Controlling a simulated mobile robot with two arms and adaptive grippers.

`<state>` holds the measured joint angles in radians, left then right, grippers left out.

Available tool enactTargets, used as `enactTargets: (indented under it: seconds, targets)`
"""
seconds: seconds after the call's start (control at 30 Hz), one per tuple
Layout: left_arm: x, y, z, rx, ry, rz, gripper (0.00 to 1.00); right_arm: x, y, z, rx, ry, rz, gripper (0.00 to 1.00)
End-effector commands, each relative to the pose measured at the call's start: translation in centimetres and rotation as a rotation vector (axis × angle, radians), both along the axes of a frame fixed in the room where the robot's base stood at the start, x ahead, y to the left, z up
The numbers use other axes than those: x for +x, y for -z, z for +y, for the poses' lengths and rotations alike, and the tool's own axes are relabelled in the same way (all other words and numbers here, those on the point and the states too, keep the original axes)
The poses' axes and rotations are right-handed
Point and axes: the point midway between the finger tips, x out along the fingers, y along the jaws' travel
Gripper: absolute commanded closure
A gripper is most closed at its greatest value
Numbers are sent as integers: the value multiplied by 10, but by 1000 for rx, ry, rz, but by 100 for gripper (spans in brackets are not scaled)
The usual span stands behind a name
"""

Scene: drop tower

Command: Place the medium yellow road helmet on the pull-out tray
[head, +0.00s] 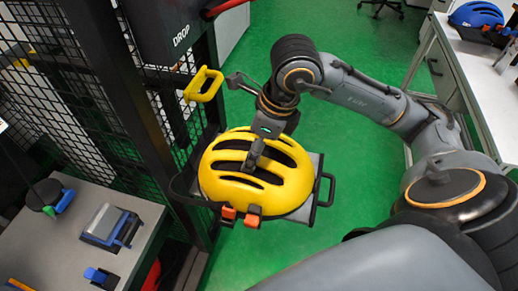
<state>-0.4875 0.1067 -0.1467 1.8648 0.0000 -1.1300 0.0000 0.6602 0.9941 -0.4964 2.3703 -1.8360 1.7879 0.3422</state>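The yellow road helmet (285,178) is in the middle of the head view, dome up, with dark vents and orange buckles (241,215) at its near edge. It is over the grey pull-out tray (317,168), which has a black handle at its right side. The helmet covers most of the tray and appears to rest on it, but the contact is hidden. My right gripper (254,160) reaches down from above, its fingers at the helmet's top between the vents. One finger hides the other, so its grip is unclear. My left gripper is out of view.
The drop tower's black mesh cage (85,75) stands left, with a yellow handle (203,86) beside my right wrist. A grey bench (60,235) with small tools is at lower left. A blue helmet (476,14) lies on a white table (480,65) at right. Green floor is open between.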

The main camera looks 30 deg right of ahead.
Motion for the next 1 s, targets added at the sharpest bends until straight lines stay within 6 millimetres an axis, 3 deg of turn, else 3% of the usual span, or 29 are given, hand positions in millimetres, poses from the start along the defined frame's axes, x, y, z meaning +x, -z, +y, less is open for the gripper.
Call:
enactTargets:
  seconds: [0.2,0.4,0.63,0.83,1.0]
  targets:
    - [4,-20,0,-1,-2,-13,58,40,28,-35,2,4,4,90]
    - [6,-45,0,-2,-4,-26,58,60,61,-51,1,-1,1,90]
    - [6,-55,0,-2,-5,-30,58,71,76,-59,2,-1,-1,90]
    - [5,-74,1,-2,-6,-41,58,74,105,-62,2,-4,1,90]
    - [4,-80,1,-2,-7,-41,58,74,111,-63,0,-3,-3,90]
